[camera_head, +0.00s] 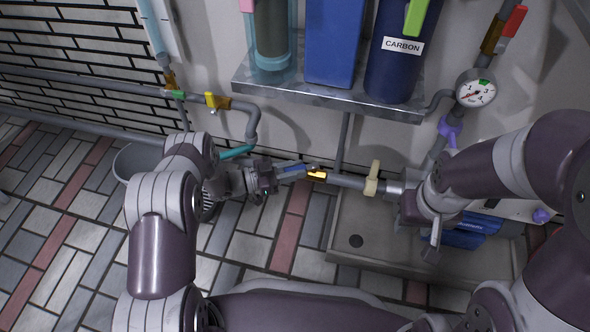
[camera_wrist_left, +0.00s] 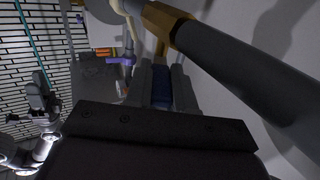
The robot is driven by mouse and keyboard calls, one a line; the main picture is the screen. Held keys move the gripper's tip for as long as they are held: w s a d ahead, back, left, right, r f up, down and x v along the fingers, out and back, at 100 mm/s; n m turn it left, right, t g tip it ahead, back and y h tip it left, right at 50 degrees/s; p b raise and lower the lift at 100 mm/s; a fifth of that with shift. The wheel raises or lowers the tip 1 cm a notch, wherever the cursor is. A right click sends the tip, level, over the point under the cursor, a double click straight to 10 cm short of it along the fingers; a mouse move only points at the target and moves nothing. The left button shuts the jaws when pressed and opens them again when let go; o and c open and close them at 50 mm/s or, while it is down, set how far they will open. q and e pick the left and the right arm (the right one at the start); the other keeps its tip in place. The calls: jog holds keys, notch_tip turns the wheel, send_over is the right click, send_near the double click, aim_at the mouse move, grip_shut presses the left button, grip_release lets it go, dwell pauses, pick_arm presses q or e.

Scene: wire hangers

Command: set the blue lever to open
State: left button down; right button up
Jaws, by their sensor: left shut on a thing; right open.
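The blue lever (camera_head: 294,170) sits on a brass valve (camera_head: 316,174) on a grey horizontal pipe (camera_head: 345,180) below the shelf. In the head view, the lever points left from the valve, roughly in line with the pipe. My left gripper (camera_head: 279,172) is shut on the lever. The left wrist view shows the blue lever (camera_wrist_left: 160,88) between the fingers, below the brass valve (camera_wrist_left: 166,22); the fingers hide part of it. My right gripper (camera_head: 431,243) is open, over the grey basin at the right, apart from the lever.
A metal shelf (camera_head: 330,98) with filter canisters hangs above the pipe. A cream-coloured handle (camera_head: 373,178) stands on the pipe right of the valve. A pressure gauge (camera_head: 476,92) is at the upper right. A grey bucket (camera_head: 137,160) stands at the left; a yellow-handled valve (camera_head: 212,100) is above.

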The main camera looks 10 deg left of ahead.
pick_arm(q)
jog(key=c, duration=1)
grip_release()
jog(key=shift+o, duration=0.2)
